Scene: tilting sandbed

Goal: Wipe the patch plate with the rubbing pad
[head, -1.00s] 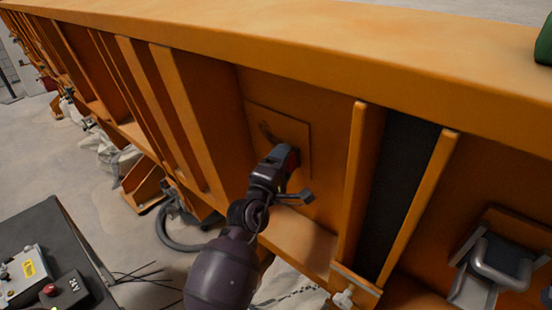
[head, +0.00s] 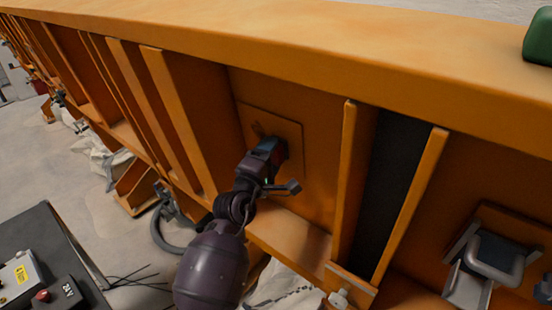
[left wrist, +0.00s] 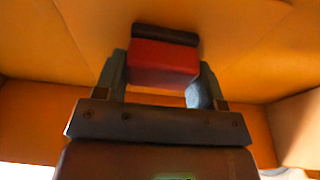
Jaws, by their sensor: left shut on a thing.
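The patch plate (head: 291,132) is a square orange plate on the orange side wall, with a dark mark near its upper left. My left gripper (head: 271,152) is in front of the plate's middle and lower part and hides some of it. In the left wrist view my left gripper (left wrist: 162,80) is shut on the rubbing pad (left wrist: 163,62), a red block with a dark strip on its far side. The dark side faces the orange surface and looks close to or against it; I cannot tell whether it touches. My right gripper is not in view.
Upright orange ribs (head: 352,185) stand left and right of the plate, and a ledge (head: 300,235) runs below it. A thick top rail (head: 300,65) overhangs above. A grey handle fixture (head: 492,255) is at right, and a dark table with boxes (head: 45,235) is at lower left.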

